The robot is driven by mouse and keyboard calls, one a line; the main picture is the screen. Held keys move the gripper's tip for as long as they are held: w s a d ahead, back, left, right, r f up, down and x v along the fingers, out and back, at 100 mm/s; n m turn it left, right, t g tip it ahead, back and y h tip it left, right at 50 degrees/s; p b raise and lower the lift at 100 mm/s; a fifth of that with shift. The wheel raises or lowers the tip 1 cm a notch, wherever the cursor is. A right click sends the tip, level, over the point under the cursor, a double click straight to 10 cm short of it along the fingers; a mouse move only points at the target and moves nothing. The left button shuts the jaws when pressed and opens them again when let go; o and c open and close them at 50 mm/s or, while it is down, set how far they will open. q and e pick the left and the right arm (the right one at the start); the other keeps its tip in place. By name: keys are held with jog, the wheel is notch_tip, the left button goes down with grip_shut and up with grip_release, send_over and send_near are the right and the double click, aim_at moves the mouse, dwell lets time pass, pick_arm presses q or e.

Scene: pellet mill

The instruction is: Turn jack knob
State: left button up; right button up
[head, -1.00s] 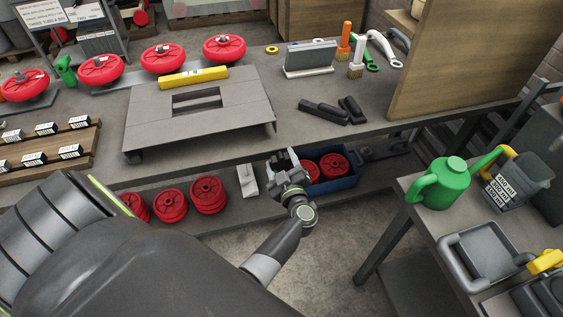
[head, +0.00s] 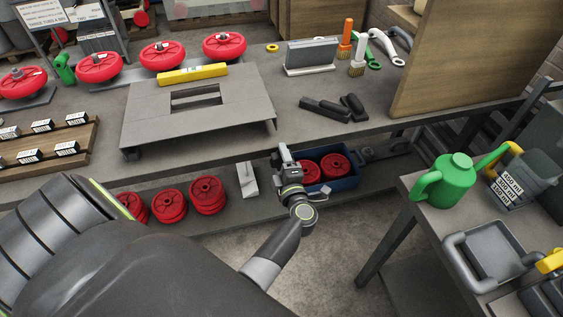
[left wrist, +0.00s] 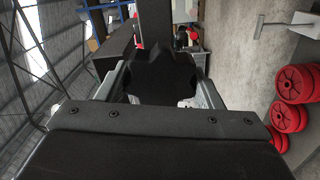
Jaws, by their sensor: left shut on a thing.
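My left gripper (head: 285,158) is at the front edge of the workbench, above the lower shelf. In the left wrist view, its two fingers (left wrist: 160,88) stand on either side of a black lobed knob (left wrist: 162,70) and are shut on it. A dark block or bar shows just behind the knob. In the head view I cannot make out the knob, as the gripper and the bench edge hide it. My right gripper is in neither view.
The grey bench plate (head: 150,117) with a slot lies above and left of the gripper. On the lower shelf, a blue bin (head: 345,184) of red wheels sits right beside it, with stacked red wheels (head: 207,193) to the left. A side table (head: 425,222) stands at right.

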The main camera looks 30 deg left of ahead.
pick_arm(q)
jog(key=shift+f+n, duration=0.1)
jog(key=shift+n, duration=0.4)
jog(key=o, duration=1)
jog(key=shift+d, duration=0.1)
